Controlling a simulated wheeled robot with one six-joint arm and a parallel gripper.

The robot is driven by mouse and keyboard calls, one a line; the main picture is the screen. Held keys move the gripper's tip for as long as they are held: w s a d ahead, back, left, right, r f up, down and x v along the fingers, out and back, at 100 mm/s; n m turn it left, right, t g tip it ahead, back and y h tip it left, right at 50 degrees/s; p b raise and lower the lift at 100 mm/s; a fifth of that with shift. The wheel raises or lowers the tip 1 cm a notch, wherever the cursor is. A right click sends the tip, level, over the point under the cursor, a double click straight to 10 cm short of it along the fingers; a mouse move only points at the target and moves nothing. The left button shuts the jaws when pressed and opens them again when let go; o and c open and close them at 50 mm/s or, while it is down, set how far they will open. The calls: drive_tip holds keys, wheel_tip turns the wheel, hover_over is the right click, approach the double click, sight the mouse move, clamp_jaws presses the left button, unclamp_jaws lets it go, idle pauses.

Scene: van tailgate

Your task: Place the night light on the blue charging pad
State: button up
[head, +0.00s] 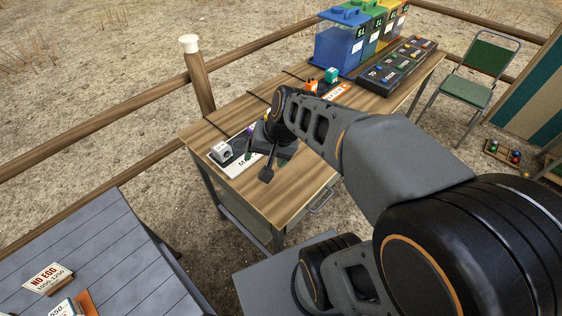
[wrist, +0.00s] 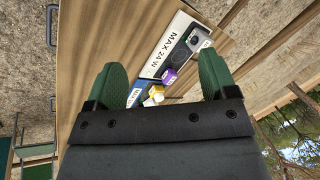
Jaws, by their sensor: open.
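My gripper (wrist: 167,80) is open above the wooden table, its green fingertips apart with nothing held between them. In the wrist view a small white and yellow object (wrist: 156,92), possibly the night light, shows between the fingers, beside a purple block (wrist: 169,76). A blue patch (wrist: 127,88) by the left finger may be the blue charging pad; the finger and palm hide part of it. In the head view my gripper (head: 270,155) hides this part of the table.
A white block (head: 222,151) sits on a dark pad by the "MAX 24W" sign (wrist: 172,45). Orange (head: 312,85) and teal (head: 332,75) items, a dark labelled tray (head: 398,65) and coloured bins (head: 340,45) stand farther along the wooden table (head: 290,190). A grey table (head: 110,250) is at left.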

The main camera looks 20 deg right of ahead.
drive_tip(key=shift+s+d+r+n+t+h, duration=0.2)
drive_tip(key=shift+s+d+n+h, duration=0.15)
drive_tip(key=shift+s+n+h, duration=0.35)
drive_tip(key=shift+s+d+r+n+t+h, duration=0.1)
drive_tip(key=shift+s+d+r+n+h, duration=0.2)
drive_tip(key=shift+s+n, duration=0.7)
drive_tip(key=shift+s+d+r+n+t+h, duration=0.15)
drive_tip(key=shift+s+d+n+h, duration=0.2)
drive_tip(key=shift+s+n+h, duration=0.45)
